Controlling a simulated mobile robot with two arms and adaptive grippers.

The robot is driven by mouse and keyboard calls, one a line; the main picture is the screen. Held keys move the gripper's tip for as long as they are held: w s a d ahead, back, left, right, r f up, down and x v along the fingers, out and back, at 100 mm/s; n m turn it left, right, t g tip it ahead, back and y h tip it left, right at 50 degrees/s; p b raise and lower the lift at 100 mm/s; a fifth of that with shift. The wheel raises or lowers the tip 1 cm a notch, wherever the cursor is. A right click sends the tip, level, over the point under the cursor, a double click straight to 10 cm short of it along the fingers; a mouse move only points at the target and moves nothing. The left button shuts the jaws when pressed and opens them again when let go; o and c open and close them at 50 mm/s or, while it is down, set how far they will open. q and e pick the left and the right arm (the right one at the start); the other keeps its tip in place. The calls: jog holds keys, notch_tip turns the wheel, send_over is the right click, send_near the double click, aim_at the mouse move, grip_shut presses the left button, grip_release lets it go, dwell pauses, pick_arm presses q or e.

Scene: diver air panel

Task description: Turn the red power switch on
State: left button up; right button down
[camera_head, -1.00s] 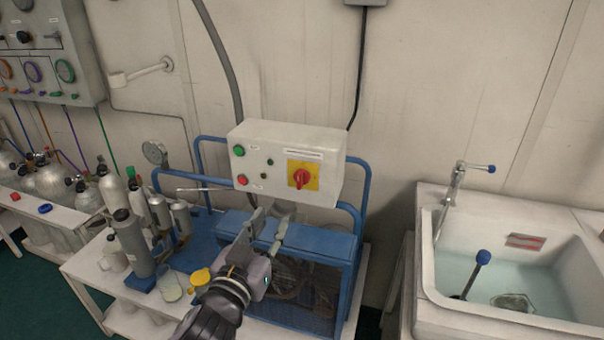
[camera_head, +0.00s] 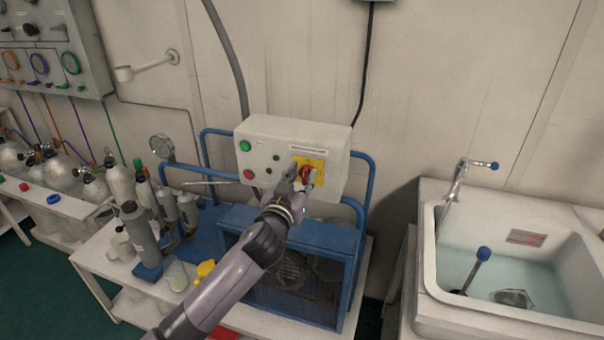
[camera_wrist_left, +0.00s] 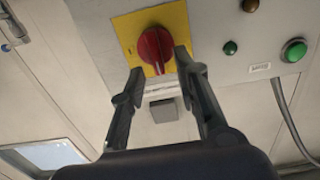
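The red power switch (camera_head: 306,174) is a rotary knob on a yellow plate (camera_head: 317,165), on the front of the white control box (camera_head: 262,150). In the left wrist view the red knob (camera_wrist_left: 155,46) shows just beyond the fingertips, its yellow plate (camera_wrist_left: 126,28) behind it. My left gripper (camera_head: 302,180) is in front of the switch, its fingers apart on either side of the knob. In the left wrist view the left gripper (camera_wrist_left: 158,64) is open; I cannot tell whether a fingertip touches the knob. My right gripper is not in view.
Green (camera_head: 245,146) and red (camera_head: 249,174) buttons are on the box's left side. The box stands above a blue-framed compressor (camera_head: 362,255). Grey bottles (camera_head: 139,235) stand left on the white bench. A sink (camera_head: 430,300) is at the right.

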pick_arm(q)
jog(key=shift+w+d, duration=0.1)
jog(key=shift+w, duration=0.15)
jog(key=shift+c, duration=0.3)
grip_shut()
